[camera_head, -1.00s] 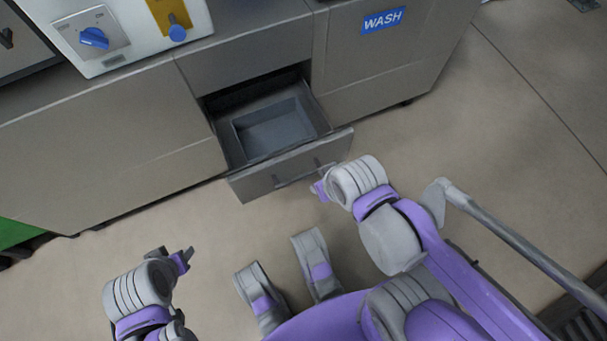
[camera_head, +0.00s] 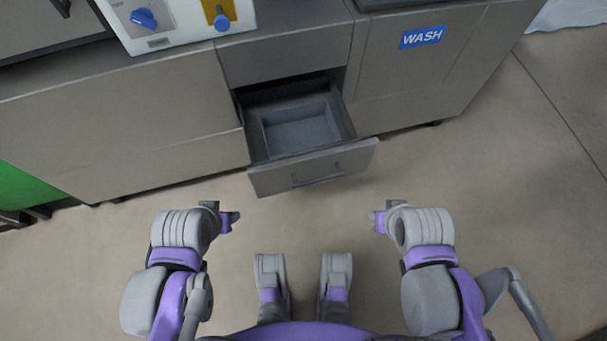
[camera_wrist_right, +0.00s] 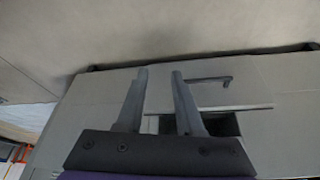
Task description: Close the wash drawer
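The wash drawer (camera_head: 312,171) is pulled out of the grey cabinet, left of the blue WASH label (camera_head: 422,37). Its front has a bar handle, and a grey tray-like recess (camera_head: 300,126) shows inside. My right gripper (camera_head: 376,221) is below and right of the drawer front in the head view, apart from it. In the right wrist view its two fingers (camera_wrist_right: 159,72) stand apart with nothing between them; the drawer handle (camera_wrist_right: 212,80) shows beyond them. My left gripper (camera_head: 232,221) is below and left of the drawer front, touching nothing; its finger gap cannot be made out.
The grey cabinet (camera_head: 120,115) runs along both sides of the drawer. A white control panel (camera_head: 180,22) with blue knobs sits above it. The floor (camera_head: 305,220) between my grippers and the drawer is clear.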

